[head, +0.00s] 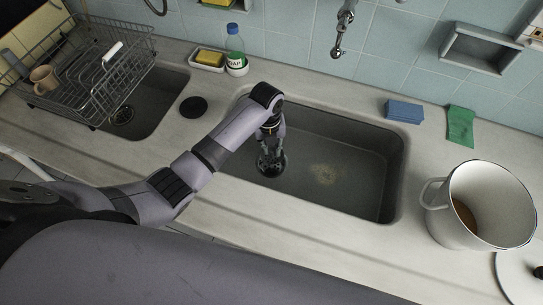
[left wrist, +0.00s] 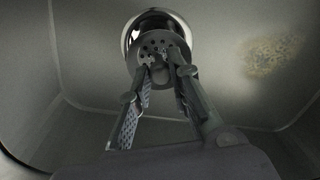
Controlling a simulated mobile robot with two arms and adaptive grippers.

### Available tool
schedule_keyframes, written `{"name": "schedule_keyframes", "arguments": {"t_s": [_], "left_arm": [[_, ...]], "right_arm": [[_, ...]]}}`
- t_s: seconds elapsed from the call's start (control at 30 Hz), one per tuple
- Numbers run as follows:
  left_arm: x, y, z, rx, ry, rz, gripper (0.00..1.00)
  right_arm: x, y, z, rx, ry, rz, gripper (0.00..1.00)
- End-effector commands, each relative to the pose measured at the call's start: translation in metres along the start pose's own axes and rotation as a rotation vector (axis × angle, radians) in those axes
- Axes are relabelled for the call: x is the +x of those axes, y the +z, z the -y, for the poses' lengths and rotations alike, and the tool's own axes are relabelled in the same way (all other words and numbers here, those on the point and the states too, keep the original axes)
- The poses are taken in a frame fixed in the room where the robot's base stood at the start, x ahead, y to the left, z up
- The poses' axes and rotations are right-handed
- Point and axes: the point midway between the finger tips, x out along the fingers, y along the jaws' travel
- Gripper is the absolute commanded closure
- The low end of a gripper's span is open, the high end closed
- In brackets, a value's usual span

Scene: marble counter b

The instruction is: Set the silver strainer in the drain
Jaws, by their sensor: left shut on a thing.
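My left gripper (head: 270,152) reaches down into the large grey sink (head: 350,165). In the left wrist view the fingers (left wrist: 160,72) are shut on the silver strainer (left wrist: 152,45), a round plate with small holes, held by its middle. The shiny drain ring (left wrist: 152,17) shows behind and around the strainer. The strainer overlaps the drain opening in that view; I cannot tell whether it touches the drain or hangs just above it. In the head view the drain (head: 271,168) is partly hidden by the gripper. My right gripper is not in view.
A pale stain (head: 325,174) marks the sink floor. Left are a smaller basin (head: 150,95), a dish rack (head: 85,70) and a black disc (head: 193,107). A blue sponge (head: 404,111), green cloth (head: 460,126) and white pot (head: 462,225) are right. The faucet (head: 342,30) is behind.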

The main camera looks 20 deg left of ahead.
Motion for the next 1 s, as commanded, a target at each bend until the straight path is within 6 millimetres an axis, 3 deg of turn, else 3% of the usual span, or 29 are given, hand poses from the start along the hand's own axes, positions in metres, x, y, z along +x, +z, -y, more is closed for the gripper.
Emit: {"name": "schedule_keyframes", "arguments": {"t_s": [0.1, 0.5, 0.87, 0.9, 1.0], "left_arm": [[0.018, 0.0, -0.001, -0.001, 0.0, 0.0, 1.0], [0.061, 0.0, -0.003, 0.0, 0.0, 0.0, 1.0], [0.065, 0.0, -0.004, 0.001, 0.0, 0.002, 1.0], [0.064, 0.0, -0.004, 0.001, 0.0, 0.002, 0.79], [0.064, 0.0, -0.004, 0.0, 0.0, 0.002, 0.73]], "right_arm": [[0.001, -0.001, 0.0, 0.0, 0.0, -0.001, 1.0], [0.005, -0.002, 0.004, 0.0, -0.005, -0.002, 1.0], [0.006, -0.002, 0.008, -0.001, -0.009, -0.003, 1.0], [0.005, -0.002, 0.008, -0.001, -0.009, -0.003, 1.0], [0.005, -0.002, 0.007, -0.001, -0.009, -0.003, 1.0]]}}
